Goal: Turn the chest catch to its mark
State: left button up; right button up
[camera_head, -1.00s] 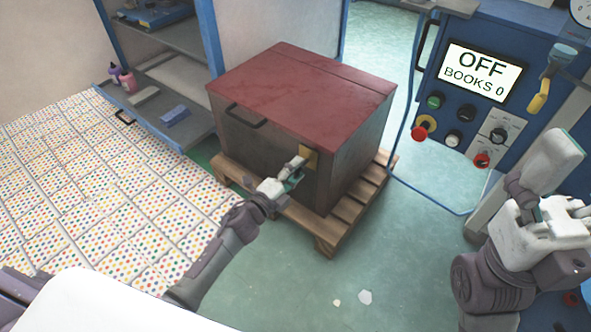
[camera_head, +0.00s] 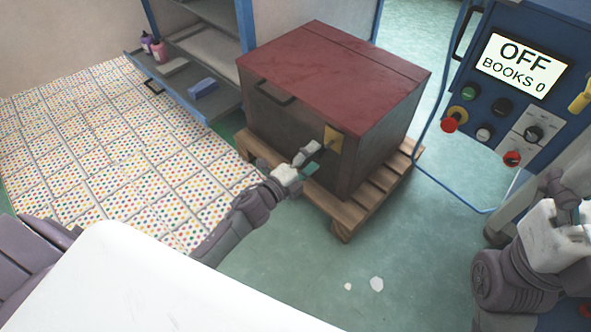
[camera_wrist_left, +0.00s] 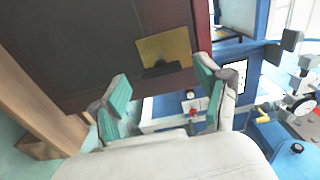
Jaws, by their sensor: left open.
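The chest (camera_head: 330,95) has a dark red lid and dark brown sides and stands on a wooden pallet (camera_head: 345,222). Its catch shows as a yellow plate (camera_head: 333,139) on the front face, near the top right corner. In the left wrist view the yellow plate (camera_wrist_left: 165,52) has a dark piece (camera_wrist_left: 162,70) at its lower edge. My left gripper (camera_head: 311,160) is just in front of the plate. Its teal-padded fingers (camera_wrist_left: 160,98) are spread with nothing between them, apart from the catch. I cannot make out a mark. My right gripper (camera_head: 560,215) is at the right edge, its fingers partly cut off.
A blue control cabinet (camera_head: 515,75) with an OFF display, knobs and red buttons stands at the right, with a blue cable hanging to the floor. Blue-framed shelves (camera_head: 200,45) stand behind left.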

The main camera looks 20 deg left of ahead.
pick_arm(q)
jog(key=v, duration=0.9)
